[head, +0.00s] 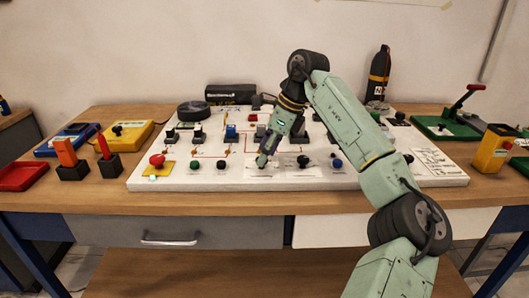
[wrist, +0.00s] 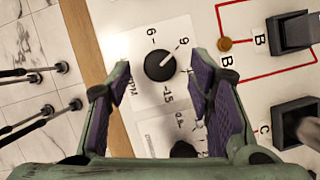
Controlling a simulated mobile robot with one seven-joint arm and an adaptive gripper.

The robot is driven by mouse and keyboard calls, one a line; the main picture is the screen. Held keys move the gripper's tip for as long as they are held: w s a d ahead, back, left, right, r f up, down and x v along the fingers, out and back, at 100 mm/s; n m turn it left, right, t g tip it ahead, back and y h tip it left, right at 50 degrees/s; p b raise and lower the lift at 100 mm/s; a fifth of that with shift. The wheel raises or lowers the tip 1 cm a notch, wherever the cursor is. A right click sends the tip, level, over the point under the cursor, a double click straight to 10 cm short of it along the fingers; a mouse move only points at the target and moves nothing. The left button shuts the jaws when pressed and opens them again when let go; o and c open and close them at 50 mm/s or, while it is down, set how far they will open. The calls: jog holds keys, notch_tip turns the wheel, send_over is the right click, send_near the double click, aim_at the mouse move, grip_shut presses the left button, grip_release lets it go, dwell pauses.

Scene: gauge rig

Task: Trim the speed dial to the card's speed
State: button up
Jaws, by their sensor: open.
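The speed dial is a black round knob (wrist: 160,65) with a white pointer line, on a white plate marked RPM with 6, 9 and 15 legible. Its pointer aims to the upper right in the wrist view, close to the 9. My gripper (wrist: 165,108) is open, its purple-padded fingers on either side of the knob, with visible gaps. In the head view my gripper (head: 268,154) is low over the front middle of the white panel (head: 220,183); I cannot clearly make out the dial there. A printed sheet (head: 432,162) lies at the panel's right; its text is too small to read.
Another dark knob (wrist: 183,150) lies below the dial in the wrist view. Black switches (wrist: 292,32) stand to the right. Green (head: 250,163) and blue (head: 337,163) knobs line the panel's front. A red button (head: 157,160) is at the front left.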

jog(key=shift+a+f, duration=0.25)
jog(key=shift+f, duration=0.25)
grip_shut()
dwell(0.3)
